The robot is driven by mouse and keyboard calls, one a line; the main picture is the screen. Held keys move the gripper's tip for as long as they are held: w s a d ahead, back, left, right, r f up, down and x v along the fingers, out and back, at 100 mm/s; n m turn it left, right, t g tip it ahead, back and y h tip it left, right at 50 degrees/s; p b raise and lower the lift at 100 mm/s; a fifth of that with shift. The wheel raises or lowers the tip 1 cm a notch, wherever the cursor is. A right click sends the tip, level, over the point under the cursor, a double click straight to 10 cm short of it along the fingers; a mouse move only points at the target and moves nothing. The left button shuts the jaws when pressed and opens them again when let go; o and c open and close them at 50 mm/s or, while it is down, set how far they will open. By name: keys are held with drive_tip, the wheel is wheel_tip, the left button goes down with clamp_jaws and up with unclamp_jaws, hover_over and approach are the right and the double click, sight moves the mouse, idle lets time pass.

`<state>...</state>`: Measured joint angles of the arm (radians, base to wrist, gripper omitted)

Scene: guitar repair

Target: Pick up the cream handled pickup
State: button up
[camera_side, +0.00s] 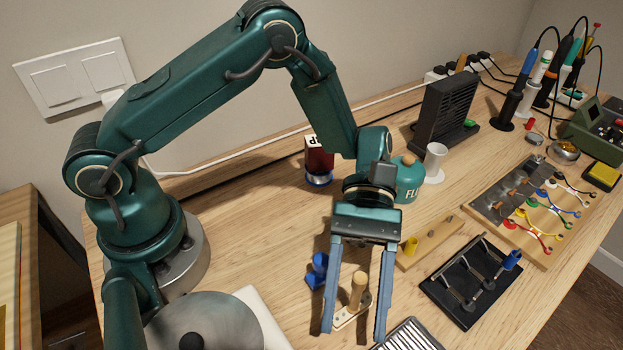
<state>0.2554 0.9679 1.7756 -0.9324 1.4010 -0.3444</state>
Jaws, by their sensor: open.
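The cream handled pickup (356,296) stands upright on the wooden bench, a cylindrical cream handle on a flat cream base. My gripper (353,333) is open and points down, with one blue-grey finger to the left of the pickup and the other to the right. The handle shows between the fingers with gaps on both sides. I cannot tell from this view how far the fingertips are above the bench, or whether they line up in depth with the handle.
A blue handled part (317,270) stands close to the left finger. A striped metal piece (408,337) sits at the front, near the right finger. A green flux bottle (408,181) stands behind.

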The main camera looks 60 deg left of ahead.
clamp_jaws()
idle(1.4)
